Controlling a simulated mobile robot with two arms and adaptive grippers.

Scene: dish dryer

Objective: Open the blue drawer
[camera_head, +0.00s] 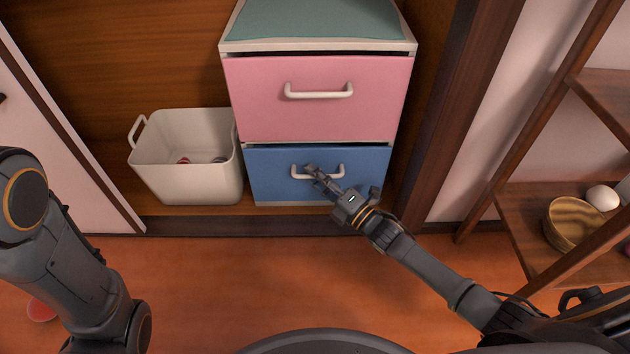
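The blue drawer (272,174) is the lower drawer of a small cabinet in the camera_head view, below a pink drawer (260,95). Its front looks flush with the cabinet, so it appears closed. It has a white bar handle (335,174). My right gripper (313,172) reaches in from the lower right, and its fingertips are at the left part of this handle. The fingers are small and overlap the handle, so I cannot tell whether they grip it. My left arm shows at the left edge, but its gripper is not visible.
A white basket (190,180) with small items stands left of the cabinet. A wooden shelf (530,205) with a golden bowl (570,225) is at the right. A red round object (41,310) lies on the floor at lower left. The floor before the cabinet is clear.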

